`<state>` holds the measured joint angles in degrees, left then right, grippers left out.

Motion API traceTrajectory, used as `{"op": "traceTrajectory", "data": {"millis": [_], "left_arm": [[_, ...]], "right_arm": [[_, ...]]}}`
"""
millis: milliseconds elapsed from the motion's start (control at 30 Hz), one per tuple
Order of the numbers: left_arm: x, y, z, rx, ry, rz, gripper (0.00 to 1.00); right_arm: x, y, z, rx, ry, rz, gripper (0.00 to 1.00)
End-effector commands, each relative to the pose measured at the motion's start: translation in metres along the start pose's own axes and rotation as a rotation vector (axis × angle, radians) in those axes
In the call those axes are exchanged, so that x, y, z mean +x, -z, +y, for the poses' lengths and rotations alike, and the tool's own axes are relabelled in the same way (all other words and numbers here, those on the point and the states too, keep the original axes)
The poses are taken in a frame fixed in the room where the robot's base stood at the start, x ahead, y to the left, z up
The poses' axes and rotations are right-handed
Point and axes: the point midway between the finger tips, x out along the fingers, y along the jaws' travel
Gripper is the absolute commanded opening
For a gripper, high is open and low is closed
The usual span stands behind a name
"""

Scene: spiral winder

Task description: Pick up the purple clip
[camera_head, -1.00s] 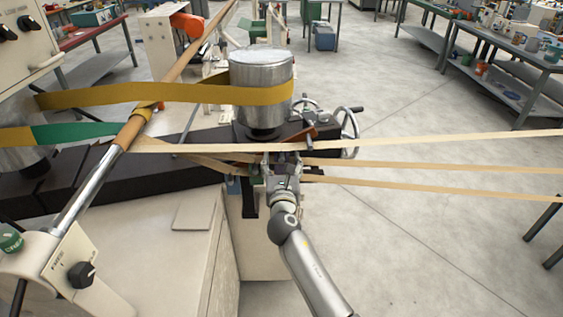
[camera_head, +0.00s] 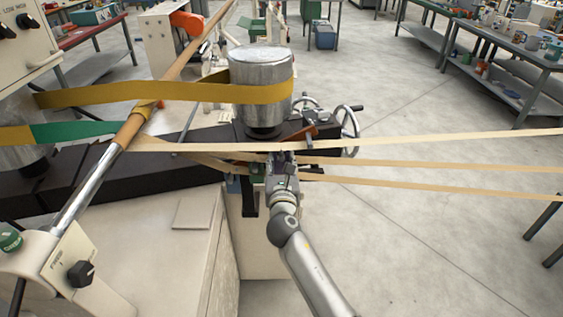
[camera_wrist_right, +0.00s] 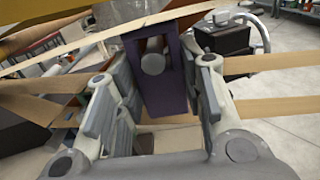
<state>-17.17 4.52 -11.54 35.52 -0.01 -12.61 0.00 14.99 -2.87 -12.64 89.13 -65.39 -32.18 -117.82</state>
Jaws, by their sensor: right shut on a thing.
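The purple clip (camera_wrist_right: 167,95) is a dark purple frame with a pale grey cylinder across its upper part. In the right wrist view it stands between the two finger pads of my right gripper (camera_wrist_right: 165,68), which is shut on it. In the head view the clip is small and mostly hidden by the fingers of my right gripper (camera_head: 282,168), just below the metal drum (camera_head: 262,80). My left gripper is not in view.
Several tan strips (camera_head: 440,142) stretch rightward past my right gripper. A yellow band (camera_head: 170,94) wraps the drum. A handwheel (camera_head: 351,130) stands right of the drum, and a slanted roller bar (camera_head: 170,75) at left. Open floor lies at right.

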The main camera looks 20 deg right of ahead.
Motion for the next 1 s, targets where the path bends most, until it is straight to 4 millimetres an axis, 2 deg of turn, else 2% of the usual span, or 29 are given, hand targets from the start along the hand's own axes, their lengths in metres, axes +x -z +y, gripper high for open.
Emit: {"op": "traceTrajectory", "data": {"millis": [267, 500, 700, 833, 1000], "left_arm": [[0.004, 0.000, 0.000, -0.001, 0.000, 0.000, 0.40], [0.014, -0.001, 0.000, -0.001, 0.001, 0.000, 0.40], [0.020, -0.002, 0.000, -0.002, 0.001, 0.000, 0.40], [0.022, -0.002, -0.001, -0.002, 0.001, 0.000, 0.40], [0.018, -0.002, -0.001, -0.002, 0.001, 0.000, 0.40]], "right_arm": [[-0.048, 0.002, 0.000, 0.000, -0.001, 0.001, 0.13], [-0.109, 0.003, -0.001, 0.000, -0.001, 0.002, 0.13], [-0.149, 0.002, -0.001, 0.002, 0.000, 0.001, 0.13], [-0.163, 0.001, 0.000, 0.000, 0.000, 0.001, 0.13], [-0.169, -0.004, -0.001, 0.000, 0.001, 0.000, 0.13]]}}
